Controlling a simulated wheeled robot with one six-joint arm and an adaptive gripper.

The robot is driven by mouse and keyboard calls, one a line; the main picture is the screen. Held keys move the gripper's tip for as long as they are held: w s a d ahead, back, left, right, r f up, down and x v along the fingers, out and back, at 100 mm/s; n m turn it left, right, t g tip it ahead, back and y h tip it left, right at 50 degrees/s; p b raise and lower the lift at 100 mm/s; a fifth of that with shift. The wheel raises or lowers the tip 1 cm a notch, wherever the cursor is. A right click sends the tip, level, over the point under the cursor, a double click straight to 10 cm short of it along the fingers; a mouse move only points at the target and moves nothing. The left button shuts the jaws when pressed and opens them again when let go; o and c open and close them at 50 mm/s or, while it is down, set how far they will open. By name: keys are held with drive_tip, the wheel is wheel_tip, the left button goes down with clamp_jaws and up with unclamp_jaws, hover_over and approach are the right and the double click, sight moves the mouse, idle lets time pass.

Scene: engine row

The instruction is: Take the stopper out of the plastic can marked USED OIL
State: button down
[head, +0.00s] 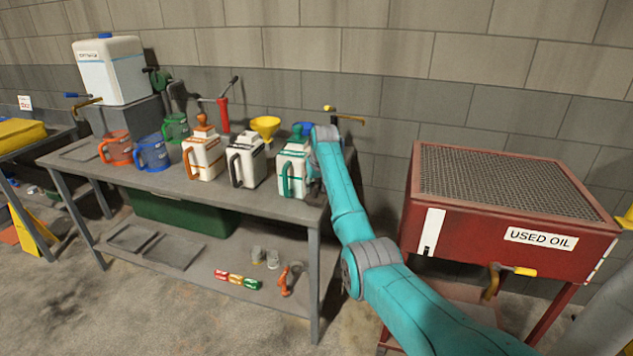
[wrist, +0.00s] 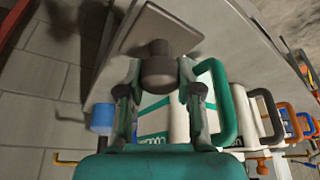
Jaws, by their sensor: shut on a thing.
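My gripper (wrist: 160,88) is shut on a dark grey-brown stopper (wrist: 158,72), a thick round knob with a narrower end beyond it. In the wrist view the stopper shows over a grey plate (wrist: 190,22) at the table's right end; I cannot tell whether it touches it. In the head view the arm hides gripper and stopper. A white plastic can with a green handle (head: 292,172) stands just left of the gripper; it also shows in the wrist view (wrist: 178,125). White cans with black (head: 246,165) and orange (head: 205,160) handles stand farther left. Their labels are unreadable.
A blue item (wrist: 102,118) and a yellow funnel (head: 265,126) stand behind the cans. Blue (head: 152,153) and orange (head: 116,148) jugs stand at left. A red tank with a USED OIL sign (head: 541,239) stands right of the table (head: 235,196).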

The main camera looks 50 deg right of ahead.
drive_tip(key=shift+f, duration=1.25)
drive_tip(key=c, duration=0.7)
unclamp_jaws()
drive_tip(key=v, duration=1.2)
